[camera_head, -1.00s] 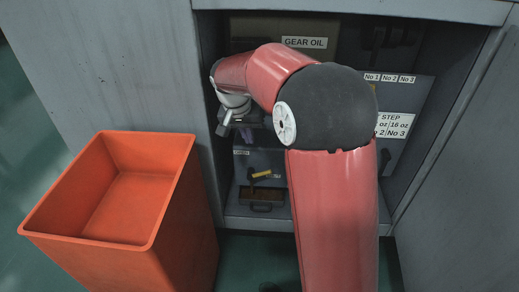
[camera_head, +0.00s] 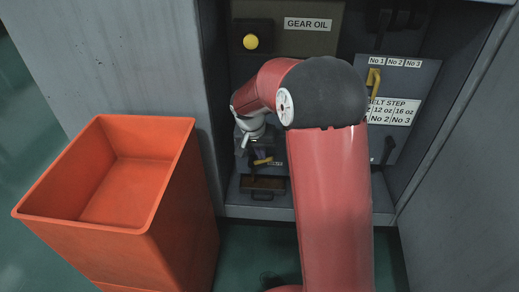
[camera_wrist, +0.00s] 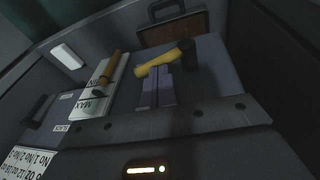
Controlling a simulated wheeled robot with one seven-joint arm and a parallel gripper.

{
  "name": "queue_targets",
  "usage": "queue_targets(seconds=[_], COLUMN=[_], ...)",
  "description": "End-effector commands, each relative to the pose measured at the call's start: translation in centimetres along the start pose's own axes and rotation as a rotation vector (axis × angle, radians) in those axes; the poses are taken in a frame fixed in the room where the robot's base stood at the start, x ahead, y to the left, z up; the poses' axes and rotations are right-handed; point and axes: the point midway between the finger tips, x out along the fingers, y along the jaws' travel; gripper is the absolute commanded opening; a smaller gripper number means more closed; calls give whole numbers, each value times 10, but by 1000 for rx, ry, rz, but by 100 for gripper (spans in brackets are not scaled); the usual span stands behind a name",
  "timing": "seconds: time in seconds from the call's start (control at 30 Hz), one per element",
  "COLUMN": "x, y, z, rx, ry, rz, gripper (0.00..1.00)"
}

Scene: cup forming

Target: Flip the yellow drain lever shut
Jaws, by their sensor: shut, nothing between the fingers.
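The yellow drain lever (camera_head: 263,161) is low in the cabinet, just above a small brown tray (camera_head: 263,184). In the wrist view the lever (camera_wrist: 158,62) sticks out sideways, slightly tilted, from a dark round fitting (camera_wrist: 189,52). My gripper (camera_wrist: 155,76) shows as two purplish fingers, closed together with nothing between them. Their tips are right at the lever's near side; I cannot tell whether they touch it. In the head view my wrist is just above the lever, and the fingers are hard to make out there.
A sight gauge (camera_wrist: 98,92) marked MIN and MAX is beside the lever. A yellow handle (camera_head: 374,80) and a yellow knob (camera_head: 251,41) are higher in the cabinet. Cabinet walls close in on both sides. An orange bin (camera_head: 120,230) stands at the left.

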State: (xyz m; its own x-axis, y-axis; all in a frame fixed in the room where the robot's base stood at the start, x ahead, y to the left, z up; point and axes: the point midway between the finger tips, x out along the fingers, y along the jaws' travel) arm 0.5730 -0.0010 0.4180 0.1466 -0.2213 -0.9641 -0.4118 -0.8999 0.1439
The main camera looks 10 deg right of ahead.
Motion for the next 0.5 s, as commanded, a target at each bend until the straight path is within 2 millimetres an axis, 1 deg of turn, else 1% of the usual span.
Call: queue_targets(seconds=[0.17,0.27,0.5], x=[0,2,11], y=[0,3,14], z=[0,0,1], rx=[1,9,57], ry=[-1,-7,-31], rz=[-2,-32,-223], gripper=[0,0,0])
